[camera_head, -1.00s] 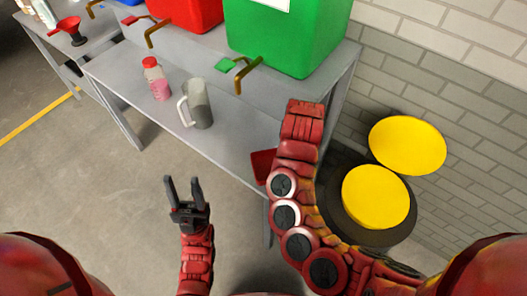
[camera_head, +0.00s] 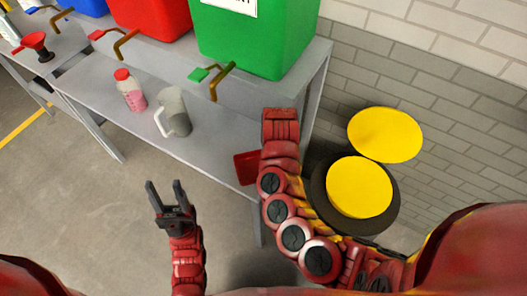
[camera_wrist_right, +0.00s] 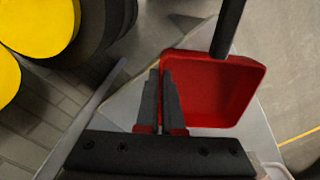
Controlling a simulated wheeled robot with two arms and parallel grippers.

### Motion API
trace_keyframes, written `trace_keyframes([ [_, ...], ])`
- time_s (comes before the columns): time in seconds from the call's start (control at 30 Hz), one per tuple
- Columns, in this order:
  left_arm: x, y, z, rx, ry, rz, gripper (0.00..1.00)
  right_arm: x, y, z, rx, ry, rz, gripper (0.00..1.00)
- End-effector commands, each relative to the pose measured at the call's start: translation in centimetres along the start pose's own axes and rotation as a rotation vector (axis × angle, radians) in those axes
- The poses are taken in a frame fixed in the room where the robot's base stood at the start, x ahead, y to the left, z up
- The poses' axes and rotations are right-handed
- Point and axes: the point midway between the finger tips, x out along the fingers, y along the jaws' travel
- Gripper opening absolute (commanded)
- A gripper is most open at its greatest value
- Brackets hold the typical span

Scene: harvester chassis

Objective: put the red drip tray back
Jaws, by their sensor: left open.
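The red drip tray (camera_head: 246,168) shows as a small red shape at the right end of the grey bench, partly hidden by my right arm. In the right wrist view the tray (camera_wrist_right: 215,90) is large, with its hollow side facing the camera. My right gripper (camera_wrist_right: 163,75) is closed at the tray's left wall, with one finger in front of the wall and one outside it. The head view hides this gripper behind its arm. My left gripper (camera_head: 166,187) is open and empty, in front of the bench and above the floor.
The grey bench (camera_head: 110,115) carries a pink bottle (camera_head: 131,92) and a grey jug (camera_head: 174,113). The green container (camera_head: 250,35) with a tap (camera_head: 218,75) stands on the raised shelf, beside a red container (camera_head: 150,14). Yellow-topped drums (camera_head: 358,186) stand right, near the brick wall.

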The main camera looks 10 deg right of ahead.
Motion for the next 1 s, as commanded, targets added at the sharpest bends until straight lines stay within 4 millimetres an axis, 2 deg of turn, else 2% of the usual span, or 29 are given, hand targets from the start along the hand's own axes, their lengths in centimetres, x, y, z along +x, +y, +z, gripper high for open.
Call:
trace_keyframes([
  [0.1, 0.2, 0.0, 0.0, 0.000, 0.000, 0.000, 0.50, -0.1, -0.2, -1.8, -0.006, 0.006, 0.006, 0.00],
  [0.4, 0.2, 0.0, 0.0, 0.000, 0.000, 0.000, 0.50, 0.3, -0.8, -5.2, -0.005, 0.003, 0.009, 0.00],
  [0.93, 0.2, 0.0, 0.0, 0.000, 0.000, 0.000, 0.50, 0.8, -1.6, -7.9, 0.000, -0.002, 0.005, 0.00],
  [1.0, 0.7, 0.0, -0.1, 0.000, 0.000, 0.000, 0.50, 1.9, -1.6, -7.8, -0.002, -0.005, 0.005, 0.00],
])
